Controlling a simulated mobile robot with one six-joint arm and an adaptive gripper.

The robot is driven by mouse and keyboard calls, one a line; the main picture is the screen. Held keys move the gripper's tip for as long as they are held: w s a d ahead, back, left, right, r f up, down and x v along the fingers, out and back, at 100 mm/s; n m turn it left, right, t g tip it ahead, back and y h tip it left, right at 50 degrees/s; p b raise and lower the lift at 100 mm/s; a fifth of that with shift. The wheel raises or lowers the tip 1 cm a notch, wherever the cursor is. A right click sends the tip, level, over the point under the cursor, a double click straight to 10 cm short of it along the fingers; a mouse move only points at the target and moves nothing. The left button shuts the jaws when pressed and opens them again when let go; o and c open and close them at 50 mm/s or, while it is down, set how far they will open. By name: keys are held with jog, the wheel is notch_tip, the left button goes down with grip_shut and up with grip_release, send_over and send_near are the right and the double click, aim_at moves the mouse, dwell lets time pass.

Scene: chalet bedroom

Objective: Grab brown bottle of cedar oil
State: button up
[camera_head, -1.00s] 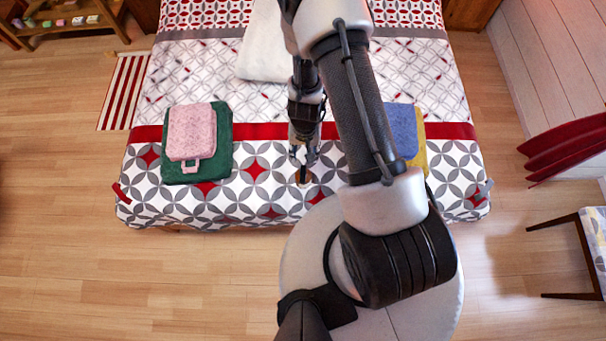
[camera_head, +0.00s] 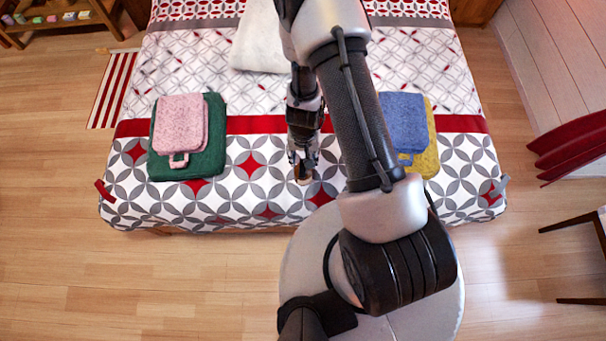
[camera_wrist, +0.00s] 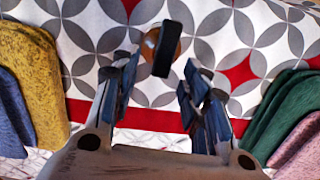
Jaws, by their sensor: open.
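In the head view my gripper (camera_head: 303,165) hangs low over the near part of the bed. Only a small brown bit of the bottle (camera_head: 304,181) shows there, just below the fingers; the gripper hides the rest.
Folded pink and green towels (camera_head: 180,135) lie left on the bed (camera_head: 250,200); blue and yellow ones (camera_head: 405,125) lie right, partly behind my arm. A white pillow (camera_head: 262,40) lies farther back. Bedspread around the bottle is clear. A chair (camera_head: 580,230) stands at right.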

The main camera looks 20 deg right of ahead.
notch_tip(320, 180, down, 4)
jog(key=b, duration=0.3)
jog(key=shift+a+f+b, duration=0.15)
jog(key=shift+b, duration=0.2)
jog(key=shift+c, duration=0.6)
grip_shut()
